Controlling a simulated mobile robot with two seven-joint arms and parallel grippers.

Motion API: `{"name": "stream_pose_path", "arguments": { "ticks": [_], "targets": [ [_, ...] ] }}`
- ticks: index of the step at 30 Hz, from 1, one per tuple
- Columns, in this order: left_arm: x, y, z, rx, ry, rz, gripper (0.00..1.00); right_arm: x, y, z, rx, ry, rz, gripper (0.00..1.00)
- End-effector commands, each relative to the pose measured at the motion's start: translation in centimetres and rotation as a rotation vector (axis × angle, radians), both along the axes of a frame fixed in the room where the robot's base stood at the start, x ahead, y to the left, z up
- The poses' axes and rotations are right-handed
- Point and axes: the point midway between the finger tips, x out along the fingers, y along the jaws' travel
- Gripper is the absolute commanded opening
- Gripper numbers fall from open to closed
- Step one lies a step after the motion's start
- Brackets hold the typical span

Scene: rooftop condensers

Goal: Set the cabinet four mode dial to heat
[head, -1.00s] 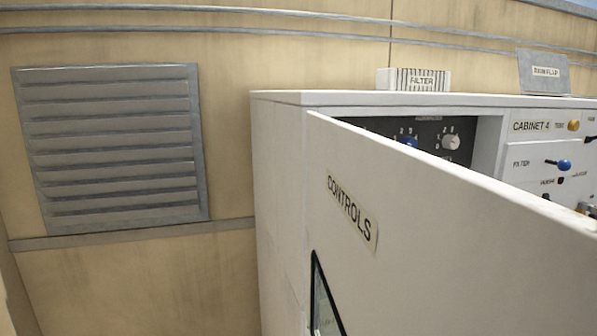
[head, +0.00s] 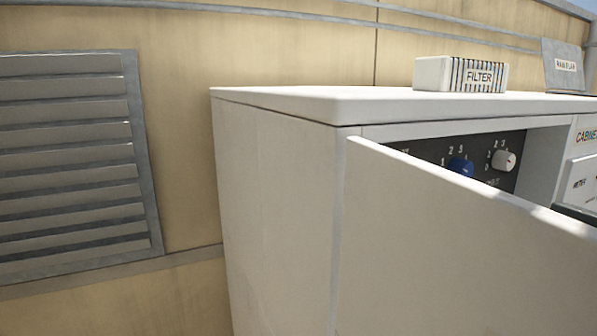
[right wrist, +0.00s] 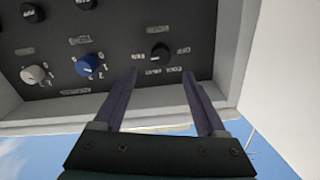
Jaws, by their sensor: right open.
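In the right wrist view, where the panel appears upside down, a black dial (right wrist: 160,53) with a light pointer mark sits on the dark control panel (right wrist: 130,22). Small labels flank it, too blurred to read, so I cannot confirm it is the mode dial or its setting. My right gripper (right wrist: 160,74) is open, its two fingers spread on either side of the dial's position, with no clear contact. In the head view the open cabinet door (head: 440,250) hides this dial; a blue knob (head: 461,167) and a white knob (head: 504,160) show above its edge. My left gripper is not in view.
In the right wrist view, a white panel (right wrist: 295,60) stands close at the right. A louvred vent (head: 70,165) is on the wall.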

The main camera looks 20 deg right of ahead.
Motion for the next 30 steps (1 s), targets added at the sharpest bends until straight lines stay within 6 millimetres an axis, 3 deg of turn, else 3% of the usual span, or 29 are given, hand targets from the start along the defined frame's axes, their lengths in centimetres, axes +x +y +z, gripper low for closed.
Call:
{"name": "stream_pose_path", "arguments": {
  "ticks": [7, 15, 28, 30],
  "targets": [
    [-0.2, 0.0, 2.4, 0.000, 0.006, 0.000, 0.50, 4.2, 0.4, 0.7, -0.003, -0.003, 0.002, 0.74],
    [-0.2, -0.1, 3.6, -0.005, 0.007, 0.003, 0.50, 7.8, 0.7, 0.3, -0.002, -0.001, 0.002, 0.74],
    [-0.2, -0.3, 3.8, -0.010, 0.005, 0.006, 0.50, 8.7, 0.8, 0.1, -0.002, -0.001, 0.003, 0.74],
    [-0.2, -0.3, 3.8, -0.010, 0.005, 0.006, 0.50, 8.7, 0.8, 0.1, -0.002, -0.001, 0.003, 0.68]
  ]
}}
